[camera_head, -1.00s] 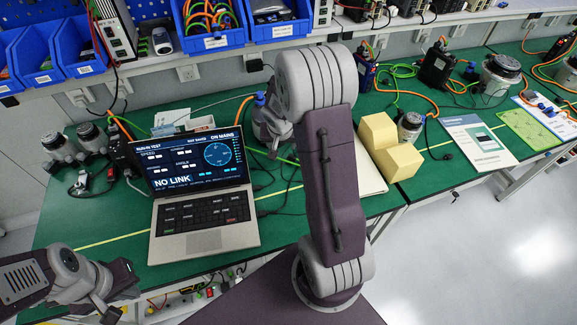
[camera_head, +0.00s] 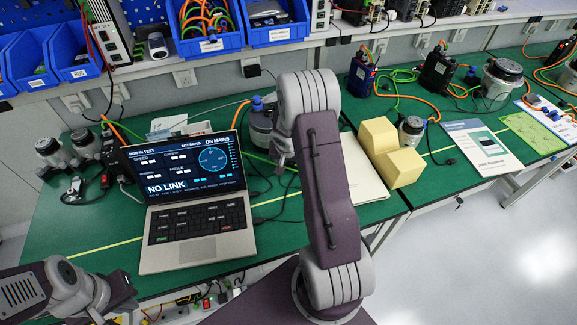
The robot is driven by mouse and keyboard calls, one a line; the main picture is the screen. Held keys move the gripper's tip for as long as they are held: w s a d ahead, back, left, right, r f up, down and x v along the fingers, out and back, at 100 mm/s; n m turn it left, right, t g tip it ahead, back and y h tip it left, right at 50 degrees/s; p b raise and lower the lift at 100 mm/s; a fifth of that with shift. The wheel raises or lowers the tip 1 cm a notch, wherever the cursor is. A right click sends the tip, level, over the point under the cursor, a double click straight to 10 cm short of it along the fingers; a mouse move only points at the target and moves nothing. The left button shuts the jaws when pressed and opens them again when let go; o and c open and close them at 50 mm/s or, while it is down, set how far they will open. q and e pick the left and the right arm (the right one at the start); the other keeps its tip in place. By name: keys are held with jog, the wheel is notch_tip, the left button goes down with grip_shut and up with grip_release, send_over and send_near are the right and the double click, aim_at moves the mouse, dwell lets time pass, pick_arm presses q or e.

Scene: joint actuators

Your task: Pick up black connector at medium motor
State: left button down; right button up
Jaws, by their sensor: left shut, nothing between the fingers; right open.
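A small black connector (camera_head: 450,161) lies on the green table at the end of a dark cable, right of a grey motor (camera_head: 411,131) with a black top. Another grey motor (camera_head: 262,122) stands behind the laptop, partly hidden by my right arm. No label tells which motor is the medium one. My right gripper (camera_head: 281,160) shows only in part beside the arm's upper end, above the table; it is open and apart from the connector. My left gripper (camera_head: 122,314) is low at the left near the bottom edge, partly cut off, shut and empty.
An open laptop (camera_head: 198,224) reads NO LINK. Yellow foam blocks (camera_head: 392,152) stand left of the motor with the connector. Two motors (camera_head: 86,143) stand at far left. A larger motor (camera_head: 501,77), a printed sheet (camera_head: 483,147) and a green mat (camera_head: 532,132) are at right.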

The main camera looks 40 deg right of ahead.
jog(key=shift+r, duration=0.1)
jog(key=c, duration=0.4)
grip_shut()
jog(key=r+p, duration=0.1)
jog(key=r, duration=0.1)
jog(key=r+p, duration=0.2)
jog(key=r, duration=0.1)
jog(key=shift+s+d, duration=0.15)
jog(key=shift+s, duration=0.05)
jog(key=s+d+r+p, duration=0.5)
jog(key=s+r+p, duration=0.1)
jog(key=s, duration=0.3)
jog(key=shift+s+d+p, duration=0.2)
jog(key=shift+s+p, duration=0.15)
